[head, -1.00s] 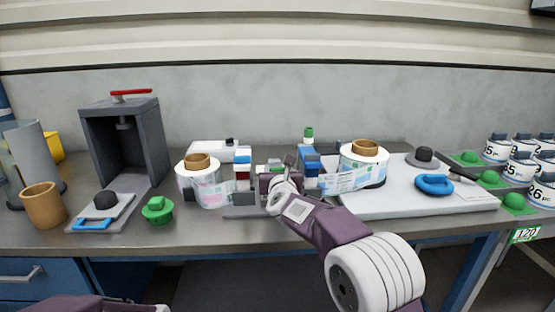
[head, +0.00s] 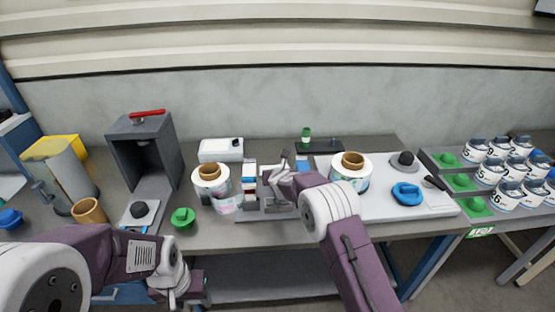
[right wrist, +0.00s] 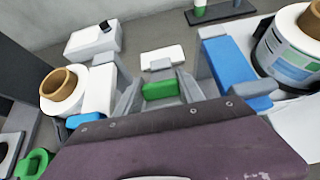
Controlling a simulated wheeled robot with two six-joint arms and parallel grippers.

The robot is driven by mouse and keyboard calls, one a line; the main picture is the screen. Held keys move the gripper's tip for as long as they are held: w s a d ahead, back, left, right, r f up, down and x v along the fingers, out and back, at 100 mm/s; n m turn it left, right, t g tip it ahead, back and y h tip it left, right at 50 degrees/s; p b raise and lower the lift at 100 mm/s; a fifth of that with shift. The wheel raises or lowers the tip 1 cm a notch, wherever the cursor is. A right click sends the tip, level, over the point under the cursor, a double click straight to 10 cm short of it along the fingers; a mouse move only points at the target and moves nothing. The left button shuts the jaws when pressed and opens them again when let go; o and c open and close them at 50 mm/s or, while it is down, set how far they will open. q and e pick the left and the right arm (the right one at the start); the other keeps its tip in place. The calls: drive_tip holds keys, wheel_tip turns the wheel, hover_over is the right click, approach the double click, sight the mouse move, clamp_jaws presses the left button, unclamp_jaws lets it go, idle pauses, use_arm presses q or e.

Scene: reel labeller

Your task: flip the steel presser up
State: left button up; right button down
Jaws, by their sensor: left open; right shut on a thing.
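The labeller (head: 254,215) stands at the middle of the bench between two white label reels, the left reel (head: 209,186) and the right reel (head: 350,178). My right gripper (head: 277,180) is at its centre, shut on a small part that appears to be the steel presser. In the right wrist view, a green block (right wrist: 160,90) shows between the grey fingers. The presser's outline is mostly hidden by the gripper, so its exact angle cannot be told. My left gripper (head: 184,291) is open and empty, low in front of the bench's left part.
A grey press with a red handle (head: 147,114) stands at the back left. A green knob (head: 183,216) and a cardboard core (head: 88,212) are near the front left. A blue ring (head: 407,193) lies on the white board (head: 430,207). Several labelled jars (head: 489,172) stand at right.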

drive_tip(key=shift+w+r+p, duration=0.2)
drive_tip(key=shift+r+p, duration=0.1)
drive_tip(key=shift+p, duration=0.9)
use_arm(q)
wheel_tip(320, 180, up, 4)
drive_tip(key=shift+r, duration=0.1)
use_arm(e)
drive_tip(key=shift+f+g, duration=0.15)
drive_tip(key=shift+g, duration=0.15)
drive_tip(key=c, duration=0.7)
unclamp_jaws()
drive_tip(key=shift+s, duration=0.2)
drive_tip(key=b+v, duration=0.3)
drive_tip(key=v, duration=0.1)
drive_tip(key=shift+s, duration=0.2)
use_arm(q)
wheel_tip(320, 180, down, 4)
drive_tip(key=shift+f+b, duration=0.2)
drive_tip(key=shift+b, duration=0.3)
use_arm(e)
drive_tip(key=v, duration=0.4)
drive_tip(key=shift+r, duration=0.25)
